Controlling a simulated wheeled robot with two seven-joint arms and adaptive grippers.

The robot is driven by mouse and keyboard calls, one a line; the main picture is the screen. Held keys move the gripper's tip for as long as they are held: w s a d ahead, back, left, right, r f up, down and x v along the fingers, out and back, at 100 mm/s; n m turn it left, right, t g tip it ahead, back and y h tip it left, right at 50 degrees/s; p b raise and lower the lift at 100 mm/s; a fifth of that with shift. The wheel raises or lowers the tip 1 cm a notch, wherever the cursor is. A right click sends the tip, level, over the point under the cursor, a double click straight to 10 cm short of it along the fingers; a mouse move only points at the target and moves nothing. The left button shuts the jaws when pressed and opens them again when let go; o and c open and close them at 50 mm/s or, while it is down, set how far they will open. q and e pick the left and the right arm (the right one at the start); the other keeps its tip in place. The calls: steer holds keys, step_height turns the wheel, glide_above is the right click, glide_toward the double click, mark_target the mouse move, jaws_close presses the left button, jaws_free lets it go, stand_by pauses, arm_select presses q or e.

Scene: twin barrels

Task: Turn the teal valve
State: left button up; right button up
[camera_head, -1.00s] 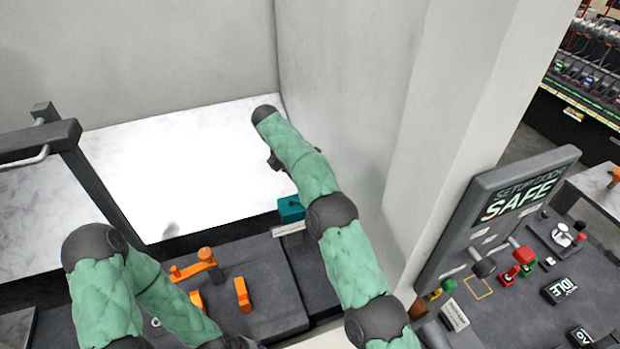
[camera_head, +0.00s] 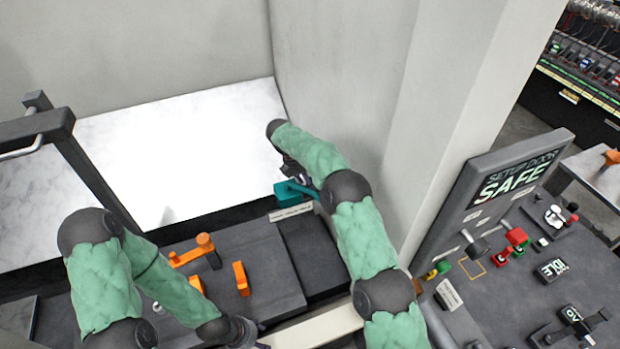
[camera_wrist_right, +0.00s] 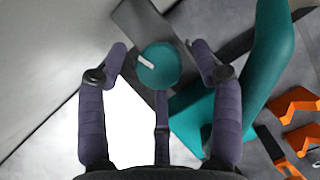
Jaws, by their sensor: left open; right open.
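The teal valve (camera_head: 288,195) sits at the back edge of the dark bench, by the wall corner; my right arm hides part of it. In the right wrist view, a round teal part with a white mark (camera_wrist_right: 160,68) shows between my right fingers, and a large teal piece (camera_wrist_right: 268,65) lies to the right. My right gripper (camera_head: 291,172) is open, close above the valve in the head view; its purple fingers (camera_wrist_right: 159,58) stand apart on either side of the round part. I cannot tell whether they touch it. My left gripper (camera_head: 250,338) is open, partly cut off at the bottom edge.
An orange lever (camera_head: 204,243) and an orange block (camera_head: 241,278) stand on the dark bench left of my right arm. A grey wall (camera_head: 340,80) rises close behind that arm. The white surface (camera_head: 180,150) is clear.

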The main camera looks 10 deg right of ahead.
steer(key=c, duration=1.1)
steer(key=shift+n+t+b, duration=0.45)
steer(key=shift+n+t, duration=0.15)
steer(key=shift+n, duration=0.9)
steer(key=o, duration=1.1)
steer(key=shift+s+d, duration=0.1)
